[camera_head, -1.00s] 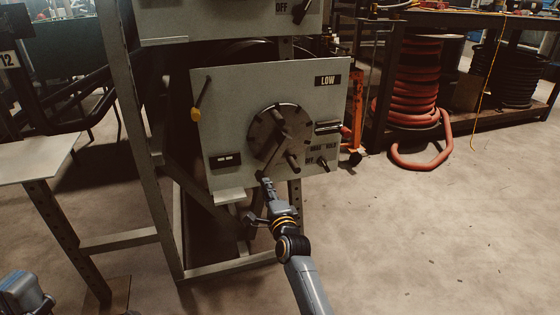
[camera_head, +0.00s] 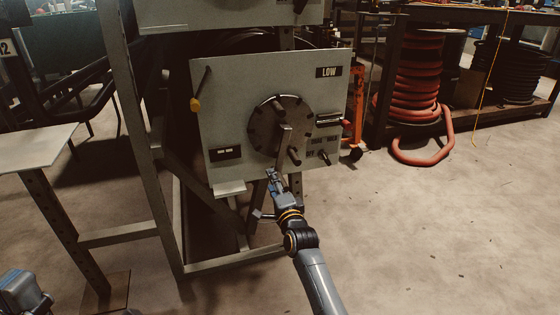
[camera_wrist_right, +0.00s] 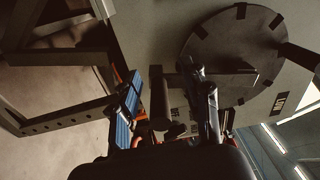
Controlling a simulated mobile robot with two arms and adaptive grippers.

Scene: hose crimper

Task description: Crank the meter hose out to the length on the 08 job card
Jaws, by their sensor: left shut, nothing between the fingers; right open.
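The hose reel panel (camera_head: 235,115) carries a round dark disc (camera_head: 281,125) with a crank. The crank arm (camera_head: 286,140) points down to a dark handle (camera_head: 294,157) at the disc's lower edge. My right gripper (camera_head: 272,176) is open, just below and left of the handle and apart from it. In the right wrist view the disc (camera_wrist_right: 235,60) is at upper right; a dark cylinder (camera_wrist_right: 160,100) shows between the fingers in the picture, but I cannot tell whether it is the handle or whether they touch. My left gripper (camera_head: 22,292) is shut and empty at the lower left corner. No 08 card is legible.
The panel has a LOW plate (camera_head: 328,72), a yellow-tipped lever (camera_head: 196,104), a small black knob (camera_head: 324,158) and a dark label (camera_head: 225,154). A metal rack post (camera_head: 135,130) stands left of it. A red hose coil (camera_head: 408,90) is at the right. Floor in front is clear.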

